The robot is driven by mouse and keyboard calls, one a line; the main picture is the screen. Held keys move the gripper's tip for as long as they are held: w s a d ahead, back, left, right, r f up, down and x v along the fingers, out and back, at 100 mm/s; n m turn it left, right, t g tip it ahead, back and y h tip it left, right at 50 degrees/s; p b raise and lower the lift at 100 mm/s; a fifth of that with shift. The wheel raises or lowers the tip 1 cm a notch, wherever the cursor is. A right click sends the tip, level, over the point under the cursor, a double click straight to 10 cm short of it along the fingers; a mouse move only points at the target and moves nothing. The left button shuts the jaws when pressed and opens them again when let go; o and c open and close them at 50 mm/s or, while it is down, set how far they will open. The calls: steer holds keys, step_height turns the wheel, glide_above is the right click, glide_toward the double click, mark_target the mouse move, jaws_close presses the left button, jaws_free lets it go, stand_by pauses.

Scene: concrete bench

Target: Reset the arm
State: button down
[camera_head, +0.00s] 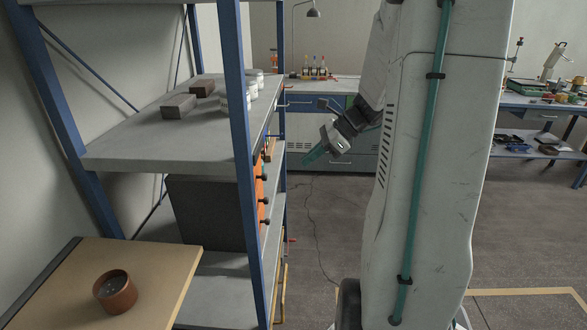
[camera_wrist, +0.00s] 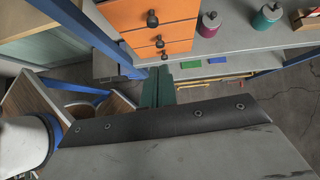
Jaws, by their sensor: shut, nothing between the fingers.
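My gripper (camera_head: 312,157) is in the middle of the head view, at the end of my folded arm, with teal fingers pointing down and left. It is in the open space to the right of the shelf rack and touches nothing that I can see. In the wrist view my gripper (camera_wrist: 157,76) shows as two green fingers close together, shut and empty. Beyond them are the orange drawers (camera_wrist: 160,20) and a blue rack post (camera_wrist: 88,30). My large pale arm link hides part of the room in the head view.
A grey shelf rack (camera_head: 120,152) stands at left, holding two dark blocks (camera_head: 178,106) and white jars. A brown pot (camera_head: 115,291) is on a wooden top (camera_head: 175,258). A bench with bottles (camera_head: 314,68) is behind; another bench (camera_head: 540,100) stands right. Floor between is mostly clear.

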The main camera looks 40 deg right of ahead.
steer(key=shift+v, duration=1.6)
steer(key=shift+a, duration=0.1)
steer(key=s+a+r+n+g+h, duration=0.2)
steer(key=s+a+n+h, duration=0.1)
steer(key=s+a+n, duration=0.6)
steer(key=s+a+r+n+g+h, duration=0.2)
steer(key=s+a+n, duration=0.6)
steer(key=a+n, duration=0.9)
steer(key=shift+s+a+r+n+g+h, duration=0.3)
steer(key=shift+s+a+r+g+h, duration=0.15)
steer(key=shift+h, duration=0.45)
steer(key=shift+w, duration=0.1)
